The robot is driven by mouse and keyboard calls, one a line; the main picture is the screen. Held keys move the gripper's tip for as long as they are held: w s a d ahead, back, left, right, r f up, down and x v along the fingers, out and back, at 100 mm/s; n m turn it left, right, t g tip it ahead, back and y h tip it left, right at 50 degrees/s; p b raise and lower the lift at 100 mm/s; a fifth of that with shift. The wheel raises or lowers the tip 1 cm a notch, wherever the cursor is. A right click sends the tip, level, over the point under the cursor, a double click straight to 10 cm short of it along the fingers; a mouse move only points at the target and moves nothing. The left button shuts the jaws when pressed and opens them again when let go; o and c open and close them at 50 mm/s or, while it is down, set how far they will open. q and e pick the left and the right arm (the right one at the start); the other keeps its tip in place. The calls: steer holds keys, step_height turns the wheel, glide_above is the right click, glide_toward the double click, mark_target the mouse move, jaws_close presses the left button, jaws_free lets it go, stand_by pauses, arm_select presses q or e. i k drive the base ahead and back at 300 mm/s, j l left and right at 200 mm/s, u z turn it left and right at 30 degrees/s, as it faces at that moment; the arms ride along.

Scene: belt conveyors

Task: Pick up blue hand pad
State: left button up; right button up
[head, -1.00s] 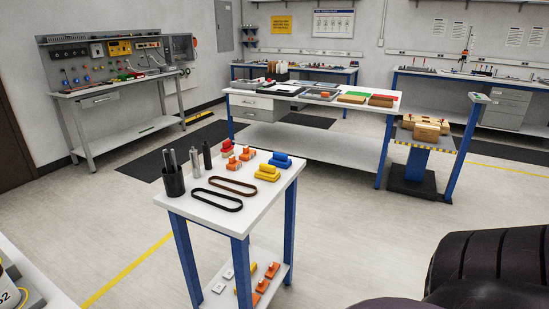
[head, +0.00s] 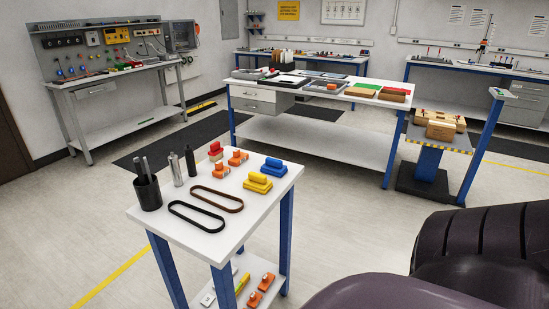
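The blue hand pad (head: 274,166) sits at the right back corner of the small white-topped table (head: 190,240). A yellow pad (head: 258,183) of similar shape lies just in front of it, and a red one (head: 215,150) stands further left. Neither gripper is in view. A dark rounded part of my own body fills the lower right, well apart from the pad.
The small table also holds a black cup (head: 148,193) with rods, two bottles, orange parts (head: 237,158) and two belts (head: 203,216). Its lower shelf bears more parts. A long workbench (head: 330,97) stands behind. Open floor lies between them.

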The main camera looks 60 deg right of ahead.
mark_target(273, 166)
steer(key=i+l, duration=0.1)
steer(key=l, duration=1.1)
steer(key=i+l, duration=0.15)
steer(key=l, duration=0.4)
